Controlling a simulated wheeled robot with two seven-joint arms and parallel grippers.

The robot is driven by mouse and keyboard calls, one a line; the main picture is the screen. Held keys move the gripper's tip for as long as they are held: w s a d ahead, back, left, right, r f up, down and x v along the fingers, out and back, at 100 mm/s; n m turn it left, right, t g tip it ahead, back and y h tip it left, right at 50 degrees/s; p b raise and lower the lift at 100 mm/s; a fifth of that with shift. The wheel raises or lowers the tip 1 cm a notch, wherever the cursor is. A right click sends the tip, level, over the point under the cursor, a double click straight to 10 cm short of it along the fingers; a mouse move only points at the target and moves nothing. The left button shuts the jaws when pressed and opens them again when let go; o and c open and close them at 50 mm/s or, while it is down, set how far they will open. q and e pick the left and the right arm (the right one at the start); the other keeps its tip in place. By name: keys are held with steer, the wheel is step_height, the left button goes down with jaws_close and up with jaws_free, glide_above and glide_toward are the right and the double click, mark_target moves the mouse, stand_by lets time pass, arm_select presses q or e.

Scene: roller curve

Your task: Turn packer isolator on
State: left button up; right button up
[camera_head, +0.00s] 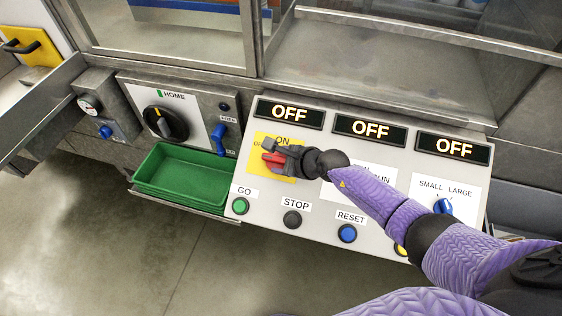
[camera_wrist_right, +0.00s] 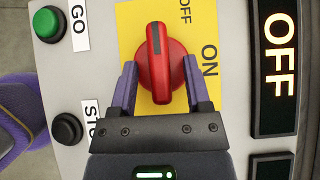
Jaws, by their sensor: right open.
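The packer isolator is a red knob (camera_wrist_right: 160,70) on a yellow plate (camera_wrist_right: 130,20) with OFF and ON labels. Its dark pointer mark is at the top in the right wrist view, toward the plate's OFF side. My right gripper (camera_wrist_right: 159,72) is open, with one finger on each side of the knob's lower part; I cannot tell whether they touch it. In the head view my right gripper (camera_head: 273,152) partly hides the red knob (camera_head: 272,161) and the yellow plate (camera_head: 260,138). The display (camera_head: 289,113) above the plate reads OFF. My left gripper is not in view.
The panel also has a green GO button (camera_head: 240,206), a black STOP button (camera_head: 292,218), a blue RESET button (camera_head: 347,233) and a blue selector (camera_head: 443,206). Two more displays read OFF. A green tray (camera_head: 160,205) and a black HOME dial (camera_head: 160,122) lie to the left.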

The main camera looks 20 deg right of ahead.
jaws_close()
stand_by(0.4)
